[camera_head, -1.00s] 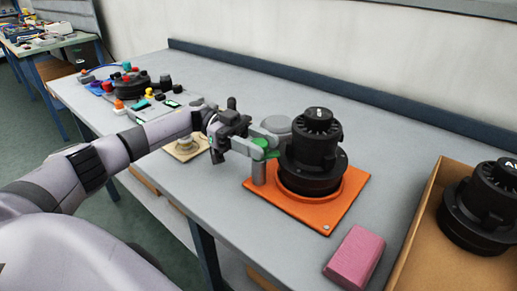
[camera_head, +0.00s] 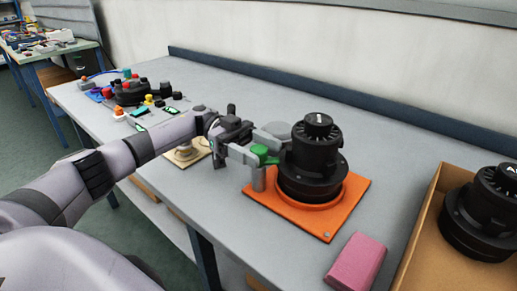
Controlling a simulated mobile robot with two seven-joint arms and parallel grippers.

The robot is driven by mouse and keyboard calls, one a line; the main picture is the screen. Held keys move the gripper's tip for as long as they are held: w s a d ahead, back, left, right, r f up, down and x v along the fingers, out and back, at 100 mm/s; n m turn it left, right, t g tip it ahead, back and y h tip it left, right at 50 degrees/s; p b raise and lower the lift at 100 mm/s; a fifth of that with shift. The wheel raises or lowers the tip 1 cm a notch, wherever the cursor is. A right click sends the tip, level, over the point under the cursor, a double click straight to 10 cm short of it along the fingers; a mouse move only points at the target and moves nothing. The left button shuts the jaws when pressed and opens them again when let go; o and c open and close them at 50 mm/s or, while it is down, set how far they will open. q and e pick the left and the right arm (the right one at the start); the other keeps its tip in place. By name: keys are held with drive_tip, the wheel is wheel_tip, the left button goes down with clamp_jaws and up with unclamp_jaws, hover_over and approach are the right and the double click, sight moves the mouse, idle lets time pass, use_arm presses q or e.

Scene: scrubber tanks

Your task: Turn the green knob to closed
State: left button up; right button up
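The green knob (camera_head: 262,151) sits at the left edge of the orange base plate (camera_head: 328,222), on a grey post beside the black scrubber tank (camera_head: 312,160). My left gripper (camera_head: 256,150) reaches in from the left, with one finger on the near side of the knob and the other on its far side. The fingers look closed on the knob, though they hide part of it. The black tank stands upright in the orange ring. My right gripper is not in view.
A pink block (camera_head: 356,262) lies in front of the plate. A cardboard box (camera_head: 416,250) at the right holds a second black tank (camera_head: 484,215). Small coloured parts (camera_head: 130,90) lie at the table's far left. The table behind the tank is clear.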

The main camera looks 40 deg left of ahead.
sight(252, 146)
use_arm(q)
drive_tip(key=shift+a, duration=0.1)
drive_tip(key=a, duration=0.2)
drive_tip(key=a+b, duration=0.1)
drive_tip(key=a, duration=0.3)
drive_tip(key=shift+w+b, duration=0.35)
drive_tip(key=shift+b, duration=0.05)
drive_tip(key=shift+a, duration=0.45)
drive_tip(key=shift+s, duration=0.1)
